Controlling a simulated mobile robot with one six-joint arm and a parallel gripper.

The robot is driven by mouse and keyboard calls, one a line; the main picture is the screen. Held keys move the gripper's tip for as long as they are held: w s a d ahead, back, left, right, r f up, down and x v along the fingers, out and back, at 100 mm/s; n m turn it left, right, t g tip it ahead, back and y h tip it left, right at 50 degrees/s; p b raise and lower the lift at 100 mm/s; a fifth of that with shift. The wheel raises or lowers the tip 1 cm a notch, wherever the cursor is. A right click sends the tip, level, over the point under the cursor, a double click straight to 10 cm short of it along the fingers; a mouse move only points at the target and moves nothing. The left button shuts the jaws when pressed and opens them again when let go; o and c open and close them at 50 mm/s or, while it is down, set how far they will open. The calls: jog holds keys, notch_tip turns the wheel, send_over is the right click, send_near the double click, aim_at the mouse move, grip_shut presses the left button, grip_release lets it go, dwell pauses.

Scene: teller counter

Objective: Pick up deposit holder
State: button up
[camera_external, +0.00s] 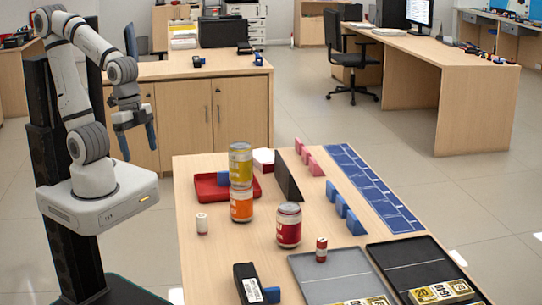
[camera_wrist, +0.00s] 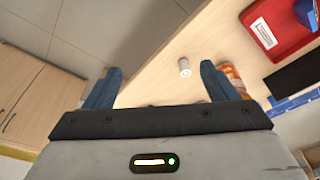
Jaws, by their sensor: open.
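My gripper (camera_external: 138,143) hangs open and empty to the left of the counter, above the floor gap. In the wrist view its two blue fingers (camera_wrist: 160,82) stand wide apart with nothing between them close up. I cannot tell for certain which item is the deposit holder. A black item with a white label and a blue piece beside it (camera_external: 247,284) is at the counter's front left. A thin black upright panel (camera_external: 288,178) stands near the middle; part of a dark panel shows in the wrist view (camera_wrist: 298,78). My gripper touches neither.
A red can (camera_external: 289,226), a white cylinder (camera_external: 202,223) and a red tray (camera_external: 207,187) are nearby. Grey (camera_external: 335,272) and black (camera_external: 405,258) trays lie at front right. Blue blocks (camera_external: 343,207) stand right.

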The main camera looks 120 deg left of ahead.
jog(key=shift+o, duration=0.4)
jog(key=p+v, duration=0.3)
jog(key=shift+w+r, duration=0.2)
jog(key=shift+r, duration=0.1)
jog(key=shift+f, duration=0.2)
jog(key=shift+w, duration=0.1)
